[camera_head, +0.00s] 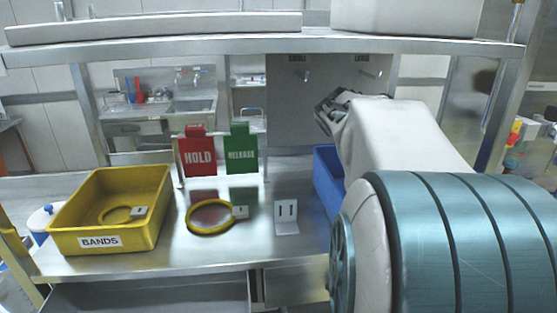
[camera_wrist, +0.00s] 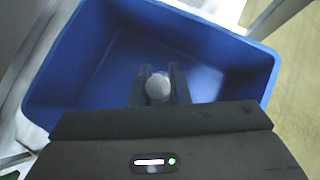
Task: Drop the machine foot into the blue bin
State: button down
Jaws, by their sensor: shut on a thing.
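The blue bin (camera_head: 327,182) stands on the right side of the metal bench, partly hidden behind my arm in the head view. In the wrist view the blue bin (camera_wrist: 75,70) opens below my gripper, and its floor looks empty where it shows. My gripper (camera_wrist: 158,82) is shut on a pale round thing, which looks like the machine foot (camera_wrist: 158,88). It is held over the bin, between the two dark fingers. In the head view my gripper (camera_head: 328,110) is raised at the bin's side of the bench; the held thing cannot be made out there.
A yellow bin marked BANDS (camera_head: 98,242) stands at the left with a tagged band inside. A yellow ring (camera_head: 210,232) with a white tag and a small white bracket (camera_head: 286,218) lie mid-bench. Red HOLD (camera_head: 197,155) and green RELEASE (camera_head: 241,155) signs stand behind. A shelf (camera_head: 270,45) runs above.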

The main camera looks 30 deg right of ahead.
jog(key=shift+w+d+f, duration=0.25)
jog(key=shift+w+f, duration=0.15)
jog(key=shift+f, duration=0.55)
jog(key=shift+w+d+f, duration=0.25)
jog(key=shift+w+f, duration=0.1)
jog(key=shift+f, duration=0.55)
jog(key=shift+w+d+f, duration=0.25)
jog(key=shift+w+f, duration=0.15)
jog(key=shift+f, duration=0.55)
jog(key=shift+f, duration=0.6)
jog(key=c, duration=1.4)
grip_release()
jog(key=shift+o, duration=0.2)
jog(key=shift+r, duration=0.3)
jog(key=b+v, duration=0.1)
jog(key=v, duration=1.1)
jog(key=shift+r, duration=0.3)
